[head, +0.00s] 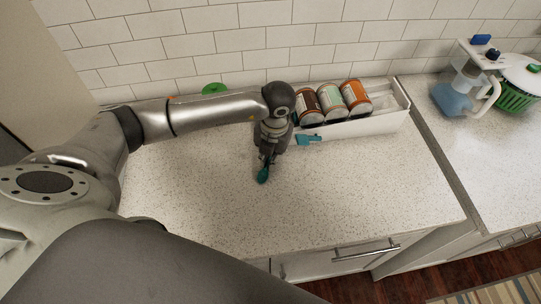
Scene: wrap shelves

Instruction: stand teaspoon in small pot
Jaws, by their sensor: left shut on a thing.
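My left gripper (267,156) points down over the speckled counter (340,190), in front of the white rack. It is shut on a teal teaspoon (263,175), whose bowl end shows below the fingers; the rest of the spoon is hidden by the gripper. I cannot tell whether the bowl touches the counter. I cannot make out a small pot for certain; a teal object (309,139) lies at the rack's front, just right of the gripper. My right gripper is not in view.
The white rack (372,125) holds three cans (331,102) at the back. A green round thing (214,88) shows behind my left arm. A blue-filled jug (462,95) and a green basket (515,98) stand on the right counter. The counter's front is clear.

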